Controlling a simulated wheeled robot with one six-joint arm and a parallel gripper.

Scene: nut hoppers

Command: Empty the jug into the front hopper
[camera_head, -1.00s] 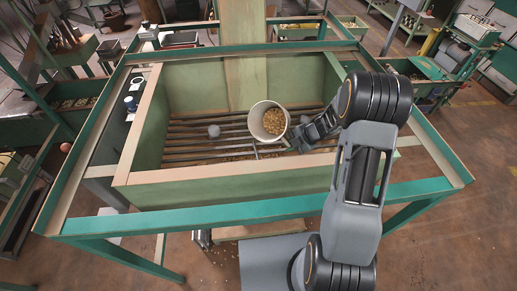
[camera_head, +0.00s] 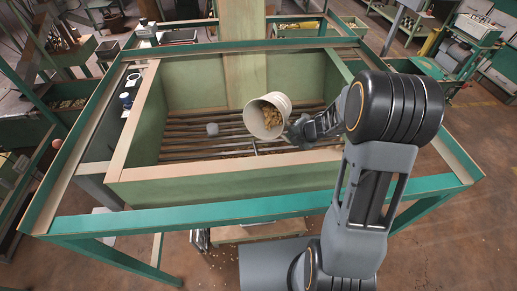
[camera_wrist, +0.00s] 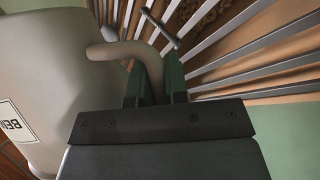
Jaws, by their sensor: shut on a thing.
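The jug (camera_head: 278,101) is pale, with brown nuts (camera_head: 268,117) showing inside its mouth. It is tilted, its mouth facing down and to the left, above the slatted floor of the front hopper (camera_head: 230,174). In the wrist view the jug (camera_wrist: 50,75) fills the left side, and its curved handle (camera_wrist: 125,50) runs between the finger pads. My gripper (camera_wrist: 155,85) is shut on the handle. In the head view my gripper (camera_head: 298,130) is at the jug's right side, and the fingertips are hard to make out.
A grey lump (camera_head: 212,130) sits on the hopper's slats (camera_head: 190,142). A wooden board (camera_head: 240,55) rises at the hopper's back. A green frame (camera_head: 270,205) surrounds the hopper.

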